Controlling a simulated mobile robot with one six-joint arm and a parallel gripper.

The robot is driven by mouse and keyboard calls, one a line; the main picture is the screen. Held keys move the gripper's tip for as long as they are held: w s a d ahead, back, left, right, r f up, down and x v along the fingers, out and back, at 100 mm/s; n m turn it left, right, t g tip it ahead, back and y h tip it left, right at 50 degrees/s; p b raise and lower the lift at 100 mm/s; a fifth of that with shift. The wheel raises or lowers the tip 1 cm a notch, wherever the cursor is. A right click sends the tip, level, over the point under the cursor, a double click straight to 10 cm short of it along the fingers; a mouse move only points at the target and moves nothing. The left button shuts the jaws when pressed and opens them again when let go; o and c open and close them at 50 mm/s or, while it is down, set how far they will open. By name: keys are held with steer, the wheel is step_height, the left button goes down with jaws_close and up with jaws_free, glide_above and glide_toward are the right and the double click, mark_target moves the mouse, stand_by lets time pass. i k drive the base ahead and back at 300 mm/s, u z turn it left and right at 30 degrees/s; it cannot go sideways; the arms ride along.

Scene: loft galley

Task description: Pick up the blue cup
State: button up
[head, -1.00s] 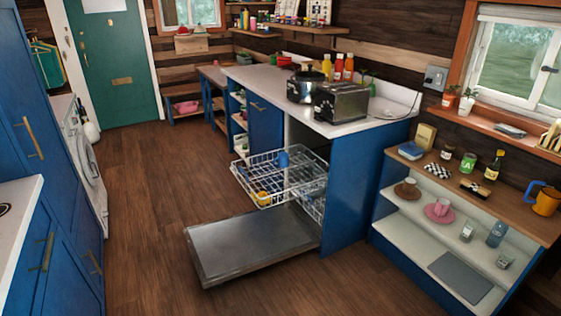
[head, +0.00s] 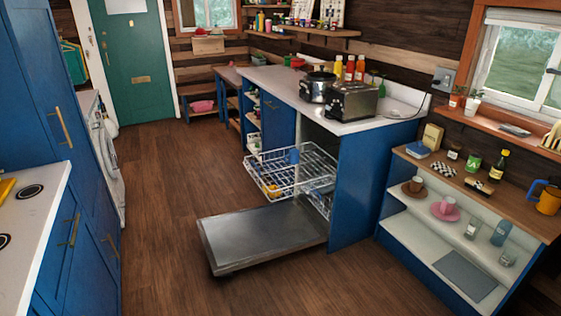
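A small blue cup (head: 293,156) stands in the pulled-out upper wire rack (head: 262,172) of the open dishwasher, towards the back of the rack. The rack wires cross in front of its lower part. My gripper is not in view.
The dishwasher door (head: 262,243) lies folded down low over the floor, below the rack. The wooden floor (head: 165,215) to its left is clear. A white counter (head: 35,220) stands at the left, and an open shelf unit (head: 410,222) at the right.

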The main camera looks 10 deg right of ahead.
mark_target(293, 153)
steer(key=k, duration=0.7)
steer(key=z, duration=0.15)
steer(key=i, duration=1.05)
steer(key=u, duration=0.55)
steer(key=i, duration=0.55)
steer(key=u, duration=0.25)
